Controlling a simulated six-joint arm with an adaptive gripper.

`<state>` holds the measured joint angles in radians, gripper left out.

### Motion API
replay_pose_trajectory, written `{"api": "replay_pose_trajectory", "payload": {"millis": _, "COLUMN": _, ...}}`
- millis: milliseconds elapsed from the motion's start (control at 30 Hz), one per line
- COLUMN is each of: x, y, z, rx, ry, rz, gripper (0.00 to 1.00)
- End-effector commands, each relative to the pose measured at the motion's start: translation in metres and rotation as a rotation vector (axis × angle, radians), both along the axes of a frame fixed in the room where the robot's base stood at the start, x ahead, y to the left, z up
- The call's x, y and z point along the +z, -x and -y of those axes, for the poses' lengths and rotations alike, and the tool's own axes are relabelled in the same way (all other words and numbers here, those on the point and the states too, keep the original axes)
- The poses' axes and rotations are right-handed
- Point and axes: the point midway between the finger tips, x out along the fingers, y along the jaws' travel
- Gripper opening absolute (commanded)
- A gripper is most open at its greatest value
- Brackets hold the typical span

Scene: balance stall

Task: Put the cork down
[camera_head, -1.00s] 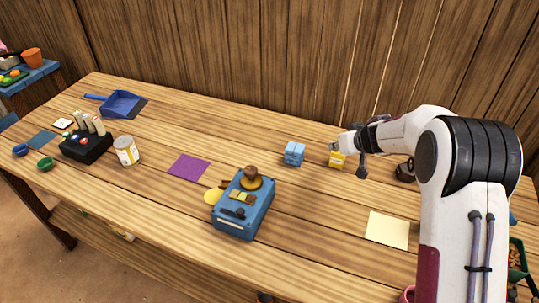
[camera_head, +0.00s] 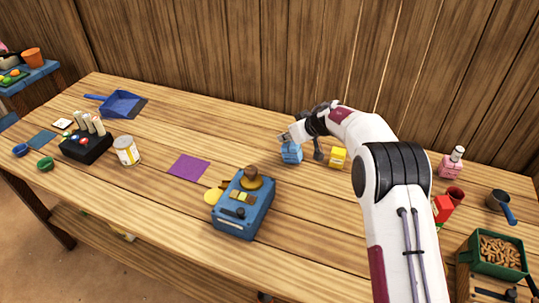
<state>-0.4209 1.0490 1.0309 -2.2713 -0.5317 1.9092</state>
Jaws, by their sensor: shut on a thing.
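My gripper (camera_head: 292,138) is at the back middle of the table, just above a blue block (camera_head: 291,154). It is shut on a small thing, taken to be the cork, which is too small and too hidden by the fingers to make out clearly. I cannot tell whether the fingers or the held thing touch the blue block. A yellow block (camera_head: 338,158) stands to the right of the gripper.
A blue device with a brown knob (camera_head: 243,205) stands in front, a purple sheet (camera_head: 189,167) and a can (camera_head: 126,150) to the left. Bare table lies left of the blue block.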

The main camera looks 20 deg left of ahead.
Motion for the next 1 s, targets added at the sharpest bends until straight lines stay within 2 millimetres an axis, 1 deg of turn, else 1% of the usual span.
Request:
{"api": "replay_pose_trajectory", "payload": {"millis": 33, "x": -0.003, "y": 0.002, "z": -0.007, "rx": 0.016, "ry": 0.001, "rz": -0.005, "gripper": 0.08}}
{"api": "replay_pose_trajectory", "payload": {"millis": 100, "x": -0.003, "y": 0.003, "z": -0.014, "rx": 0.035, "ry": 0.002, "rz": -0.004, "gripper": 0.08}}
{"api": "replay_pose_trajectory", "payload": {"millis": 300, "x": 0.001, "y": 0.004, "z": -0.033, "rx": 0.087, "ry": 0.001, "rz": -0.003, "gripper": 0.08}}
{"api": "replay_pose_trajectory", "payload": {"millis": 400, "x": 0.005, "y": 0.004, "z": -0.040, "rx": 0.111, "ry": 0.002, "rz": -0.003, "gripper": 0.08}}
{"api": "replay_pose_trajectory", "payload": {"millis": 1000, "x": 0.037, "y": 0.001, "z": -0.049, "rx": 0.168, "ry": 0.000, "rz": -0.003, "gripper": 0.08}}
